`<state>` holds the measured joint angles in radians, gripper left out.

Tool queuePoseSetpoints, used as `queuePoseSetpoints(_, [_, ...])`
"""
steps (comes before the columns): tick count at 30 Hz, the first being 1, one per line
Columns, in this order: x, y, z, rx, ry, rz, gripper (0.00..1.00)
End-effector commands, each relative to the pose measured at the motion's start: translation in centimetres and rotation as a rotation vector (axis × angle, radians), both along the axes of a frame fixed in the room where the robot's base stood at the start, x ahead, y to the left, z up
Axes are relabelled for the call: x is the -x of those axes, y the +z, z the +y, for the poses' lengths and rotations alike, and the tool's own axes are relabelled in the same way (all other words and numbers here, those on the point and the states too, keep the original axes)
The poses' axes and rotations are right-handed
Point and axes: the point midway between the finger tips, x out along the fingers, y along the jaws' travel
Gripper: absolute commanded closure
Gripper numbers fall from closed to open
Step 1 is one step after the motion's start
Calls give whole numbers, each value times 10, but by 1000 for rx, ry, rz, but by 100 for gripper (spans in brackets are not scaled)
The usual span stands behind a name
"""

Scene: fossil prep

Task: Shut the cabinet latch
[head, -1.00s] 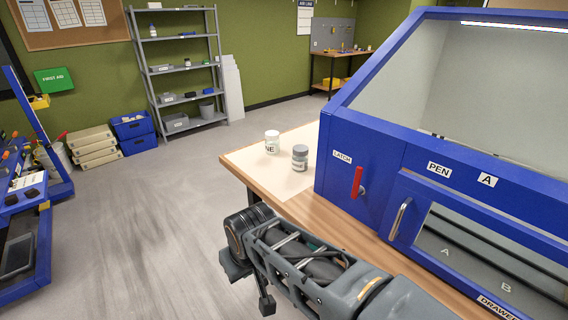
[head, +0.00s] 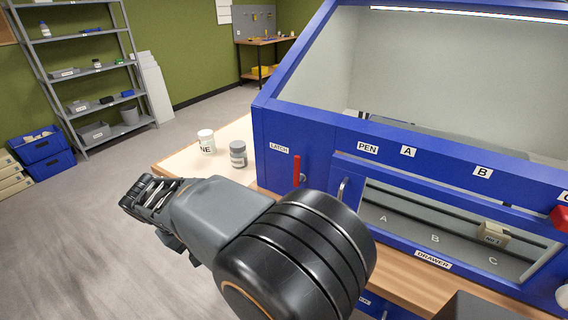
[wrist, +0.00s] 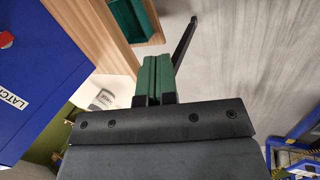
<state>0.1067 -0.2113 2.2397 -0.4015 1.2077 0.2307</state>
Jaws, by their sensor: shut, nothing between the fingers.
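The cabinet latch is a red handle (head: 297,172) on the blue cabinet front (head: 275,128), just below the LATCH label (head: 279,149). It stands about upright, left of the silver door handle (head: 342,189). In the wrist view the LATCH label (wrist: 12,101) is at the left edge, with a bit of the red handle (wrist: 6,39) above it. My gripper (wrist: 157,62) shows in the wrist view with its green fingers together and empty, to the right of the latch and apart from it. In the head view my arm reaches left, in front of the table; the fingertips are not clear there.
A white jar (head: 206,141) and a grey jar (head: 238,154) stand on the table left of the cabinet. A small beige block (head: 493,237) sits inside the cabinet near B and C. A grey shelf (head: 95,100) stands behind.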

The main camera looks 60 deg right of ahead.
Motion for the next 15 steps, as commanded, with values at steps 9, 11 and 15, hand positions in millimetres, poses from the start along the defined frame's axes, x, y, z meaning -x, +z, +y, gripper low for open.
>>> queuePoseSetpoints(9, [-37,36,-146,621,-356,404,100])
queuePoseSetpoints(11, [-42,40,-165,726,-399,445,100])
queuePoseSetpoints(15, [-52,46,-195,921,-470,504,100])
